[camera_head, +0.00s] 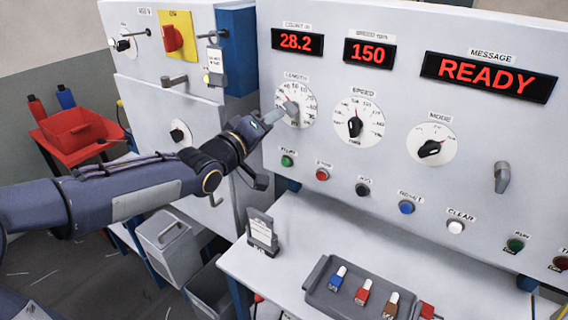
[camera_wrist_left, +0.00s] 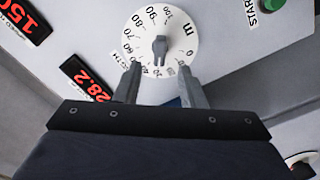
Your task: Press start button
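The green start button (camera_head: 287,160) sits on the panel below the length dial (camera_head: 308,105). It also shows at the top right of the left wrist view (camera_wrist_left: 272,4), beside a START label. My left gripper (camera_head: 285,113) is in front of the length dial, above the button and apart from it. In the left wrist view its two fingers (camera_wrist_left: 159,82) are open, with a gap between them and the dial's pointer knob (camera_wrist_left: 160,48) just beyond the tips. Whether a finger touches the dial cannot be told. My right gripper is not in view.
Red stop (camera_head: 322,174), black jog (camera_head: 362,189), blue reset (camera_head: 406,207) and white clear (camera_head: 455,227) buttons line the panel. The message display (camera_head: 488,76) reads READY. A grey tray (camera_head: 318,290) with several coloured items lies on the shelf below.

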